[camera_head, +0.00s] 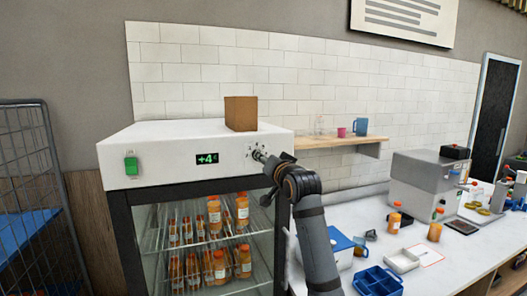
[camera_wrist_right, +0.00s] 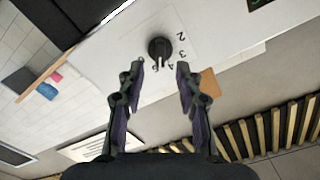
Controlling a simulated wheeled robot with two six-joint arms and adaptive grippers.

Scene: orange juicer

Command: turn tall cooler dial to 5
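The tall cooler (camera_head: 140,140) has a white top housing and a glass door. A green display (camera_head: 207,159) on its front reads about "+4". The black round dial (camera_wrist_right: 159,47) shows in the right wrist view, with printed numbers such as 2, 3 and 4 beside it. A slotted end of the dial points down in that view, near the higher numbers. My right gripper (camera_wrist_right: 160,68) is open, its two fingers apart with the dial just beyond and between the tips. My left gripper is out of view.
A brown box (camera_head: 240,113) stands on the cooler top above the dial. A green switch (camera_head: 131,165) is at the housing's left. Orange bottles stand inside behind the glass. A wooden shelf (camera_head: 335,142) and a crowded white counter (camera_head: 345,222) lie to the right.

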